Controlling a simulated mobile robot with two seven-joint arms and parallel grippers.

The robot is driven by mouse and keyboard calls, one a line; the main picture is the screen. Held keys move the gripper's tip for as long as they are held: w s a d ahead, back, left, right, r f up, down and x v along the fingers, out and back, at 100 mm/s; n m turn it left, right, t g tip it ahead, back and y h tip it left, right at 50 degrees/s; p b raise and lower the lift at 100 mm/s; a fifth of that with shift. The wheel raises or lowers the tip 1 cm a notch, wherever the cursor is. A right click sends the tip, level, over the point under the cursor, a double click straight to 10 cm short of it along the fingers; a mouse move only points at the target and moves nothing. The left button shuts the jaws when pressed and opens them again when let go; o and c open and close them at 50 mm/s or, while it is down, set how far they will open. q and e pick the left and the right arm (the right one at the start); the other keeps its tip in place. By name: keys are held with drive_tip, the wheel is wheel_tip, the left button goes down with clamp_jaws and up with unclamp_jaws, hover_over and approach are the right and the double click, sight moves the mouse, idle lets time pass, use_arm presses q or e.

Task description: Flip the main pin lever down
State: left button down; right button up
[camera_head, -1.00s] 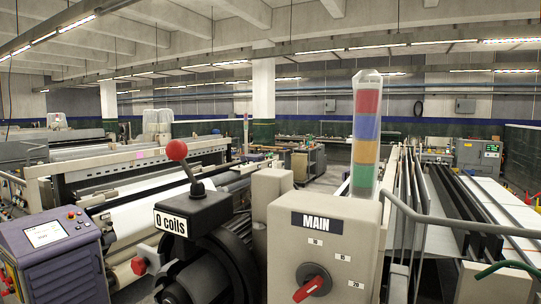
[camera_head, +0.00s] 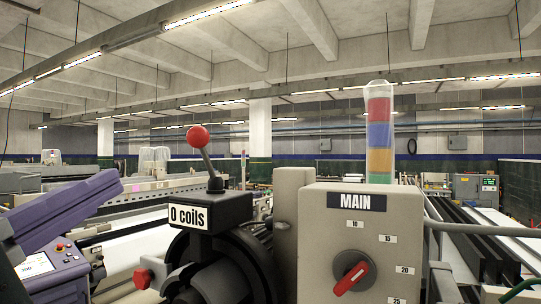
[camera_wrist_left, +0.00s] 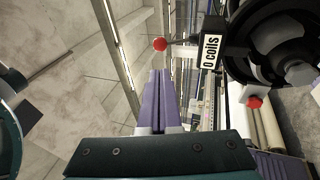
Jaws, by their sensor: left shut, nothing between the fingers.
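A lever with a red ball (camera_head: 198,137) stands on a dark box labelled "0 coils" (camera_head: 206,214), its rod tilted up to the left. To the right, a beige box labelled "MAIN" (camera_head: 331,235) carries a red rotary knob (camera_head: 352,277) beside number plates. My left gripper (camera_head: 119,184) has long purple fingers and reaches in from the left, apart from the lever. In the left wrist view its shut, empty fingers (camera_wrist_left: 160,73) point toward the red ball (camera_wrist_left: 160,44), with the "0 coils" label (camera_wrist_left: 211,51) to the right. My right gripper is not in view.
A signal tower (camera_head: 379,135) rises behind the "MAIN" box. A second red knob (camera_head: 142,278) sits low, left of the dark round housing (camera_head: 215,270). A purple control panel (camera_head: 52,275) stands at the lower left. Air around the red ball looks clear.

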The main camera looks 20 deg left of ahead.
use_arm(q)
drive_tip(key=p, duration=0.7)
approach(193, 141)
drive_tip(key=x, duration=0.5)
drive_tip(key=shift+w+r, duration=0.3)
drive_tip(key=shift+w+a, duration=0.15)
drive_tip(key=shift+w, duration=0.45)
